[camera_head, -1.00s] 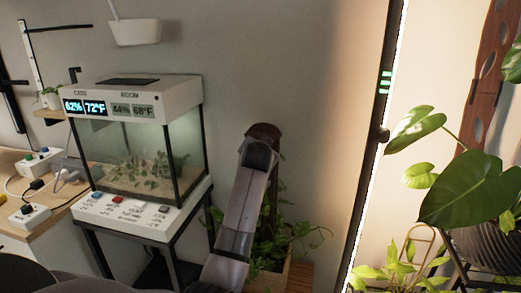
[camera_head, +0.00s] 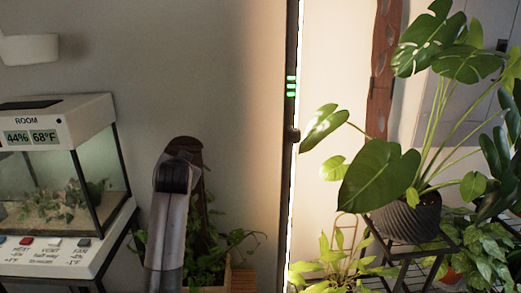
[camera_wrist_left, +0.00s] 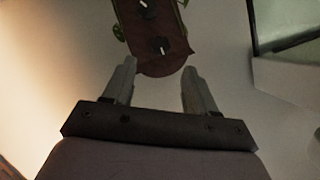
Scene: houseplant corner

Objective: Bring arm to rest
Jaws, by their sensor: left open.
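My left arm (camera_head: 168,235) rises from the bottom of the head view, left of centre, with its dark joint uppermost. The left gripper itself is hidden there. In the left wrist view my left gripper (camera_wrist_left: 159,66) is open, with nothing between its two fingers. Beyond the fingertips is the rounded end of a brown board (camera_wrist_left: 158,30) with dark knobs. The gap between it and the fingers is hard to judge. My right gripper is in neither view.
A terrarium (camera_head: 60,112) on a stand with buttons is at the left. The brown board (camera_head: 188,145) rises from a leafy wooden planter (camera_head: 240,280) behind my arm. A lit vertical bar (camera_head: 291,190) stands right of centre. A large potted monstera (camera_head: 410,220) is at the right.

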